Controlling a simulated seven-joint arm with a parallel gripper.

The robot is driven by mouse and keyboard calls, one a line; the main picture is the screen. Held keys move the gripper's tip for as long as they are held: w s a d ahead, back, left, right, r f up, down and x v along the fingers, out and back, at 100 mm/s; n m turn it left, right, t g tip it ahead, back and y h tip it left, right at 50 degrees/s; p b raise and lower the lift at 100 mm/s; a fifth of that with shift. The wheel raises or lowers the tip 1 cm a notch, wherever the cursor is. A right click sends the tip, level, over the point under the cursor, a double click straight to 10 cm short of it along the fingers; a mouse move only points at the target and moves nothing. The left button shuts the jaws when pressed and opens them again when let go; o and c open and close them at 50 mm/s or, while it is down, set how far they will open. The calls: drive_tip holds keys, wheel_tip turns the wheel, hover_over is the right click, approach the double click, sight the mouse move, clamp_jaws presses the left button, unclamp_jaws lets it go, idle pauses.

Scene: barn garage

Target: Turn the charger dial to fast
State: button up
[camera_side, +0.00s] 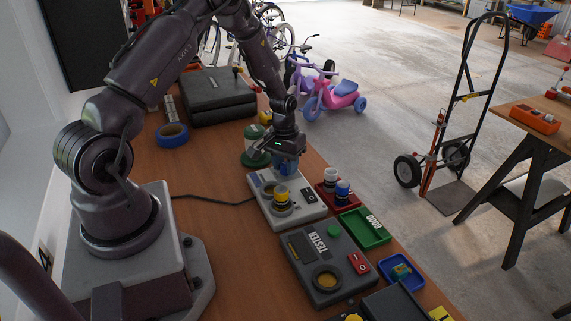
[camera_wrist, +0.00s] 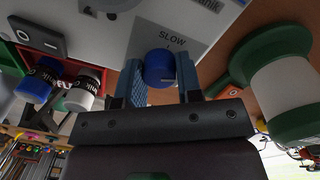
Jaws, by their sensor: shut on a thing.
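The charger (camera_side: 308,212) is a pale grey box on the wooden bench. My gripper (camera_side: 286,166) is over the charger's far end, pointing down. In the wrist view my gripper (camera_wrist: 160,78) is shut, with one blue-padded finger on each side of the round blue dial (camera_wrist: 159,66). The dial has a small white mark on its face. The word SLOW is printed on a grey patch of the charger panel (camera_wrist: 112,42) beside the dial. The FAST marking is not visible.
A red tray (camera_side: 324,203) with blue and white batteries sits beside the charger. A green tray (camera_side: 376,232) and the dark tester (camera_side: 302,255) stand nearer the camera. A green-and-white round object (camera_side: 252,150) is close to my gripper. A cable (camera_side: 225,203) runs left.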

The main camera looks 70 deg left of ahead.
sight(284, 164)
drive_tip(key=shift+m, duration=2.2)
drive_tip(key=o, duration=0.9)
drive_tip(key=shift+o, duration=0.2)
wheel_tip(284, 164, up, 13)
drive_tip(key=shift+a, duration=0.3)
drive_tip(key=s+d+r+m+t, duration=0.2)
drive_tip(key=s+d+r+t, duration=0.3)
drive_tip(key=s+d+r, duration=1.1)
drive_tip(key=d+r, duration=0.2)
drive_tip(key=d, duration=0.2)
drive_tip(key=shift+s+d+r, duration=0.3)
drive_tip(key=shift+s+r, duration=0.1)
